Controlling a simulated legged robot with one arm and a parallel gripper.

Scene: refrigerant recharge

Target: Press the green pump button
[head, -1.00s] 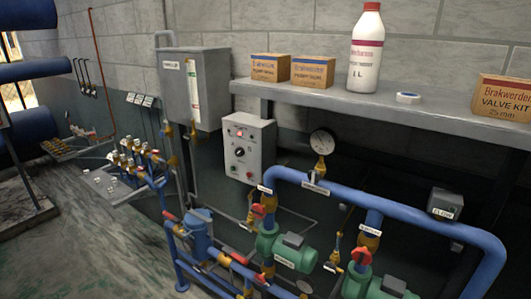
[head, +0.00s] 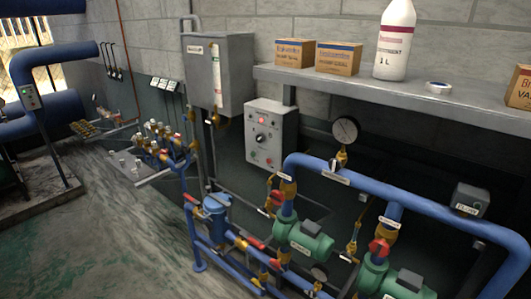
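A grey control box (head: 287,130) is on the wall below the left end of the shelf. Its front has a red light at the top, a dark round knob in the middle and small round buttons near the bottom. My gripper is not in view.
A blue pipe rack (head: 420,215) with red-handled valves and a gauge (head: 345,130) stands in front of the wall. The grey shelf (head: 400,97) holds boxes and a white bottle (head: 394,42). A small panel (head: 29,97) is on a far-left blue pipe. Floor (head: 100,235) at left is clear.

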